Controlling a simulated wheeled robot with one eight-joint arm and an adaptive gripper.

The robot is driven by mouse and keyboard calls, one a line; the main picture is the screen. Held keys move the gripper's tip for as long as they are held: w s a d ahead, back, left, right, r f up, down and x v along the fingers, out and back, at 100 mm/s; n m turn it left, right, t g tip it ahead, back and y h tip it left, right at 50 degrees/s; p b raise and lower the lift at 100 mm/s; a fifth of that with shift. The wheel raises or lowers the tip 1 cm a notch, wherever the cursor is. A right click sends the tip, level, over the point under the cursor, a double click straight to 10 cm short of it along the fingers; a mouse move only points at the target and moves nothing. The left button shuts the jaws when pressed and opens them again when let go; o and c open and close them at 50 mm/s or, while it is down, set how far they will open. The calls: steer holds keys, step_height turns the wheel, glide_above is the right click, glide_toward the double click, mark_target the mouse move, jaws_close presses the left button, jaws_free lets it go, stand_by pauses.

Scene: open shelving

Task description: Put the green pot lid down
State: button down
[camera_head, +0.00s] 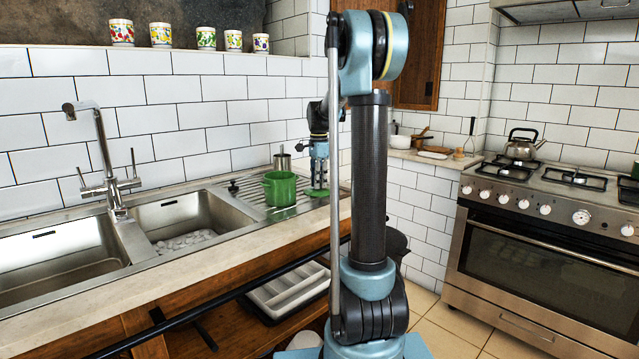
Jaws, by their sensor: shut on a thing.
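My gripper (319,178) points down over the right end of the sink's drainboard. It is shut on the green pot lid (316,193), which is small in view and looks roughly level. I cannot tell whether the lid touches the surface below it. The green pot (280,190) stands on the ribbed drainboard (252,188), just left of the lid and apart from it. My arm column hides the counter right of the gripper.
The sink basin (185,222) and tap (103,165) are to the left. Several patterned cups (206,38) line the ledge above. A stove (550,240) with a kettle (522,145) stands at the right.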

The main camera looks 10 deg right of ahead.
steer(key=c, duration=1.5)
jaws_free()
step_height(320, 180, up, 12)
steer(key=shift+r, duration=0.1)
steer(key=s+f+n, duration=0.2)
steer(key=s, duration=0.5)
steer(key=s+f+n, duration=0.3)
steer(key=s, duration=0.5)
steer(key=s+f+n+t, duration=0.1)
steer(key=s+f+n, duration=0.2)
steer(key=s, duration=0.4)
steer(key=shift+s+f, duration=0.2)
steer(key=s+f+n, duration=0.2)
steer(key=s+f, duration=0.3)
steer(key=f, duration=0.1)
steer(key=s+f+n, duration=0.3)
steer(key=s+f, duration=0.3)
steer(key=s+f+n+t, duration=0.1)
steer(key=s+f+n, duration=0.2)
steer(key=s+f, duration=0.3)
steer(key=shift+s+d+f, duration=0.1)
steer(key=shift+s+d, duration=0.1)
steer(key=shift+s, duration=0.05)
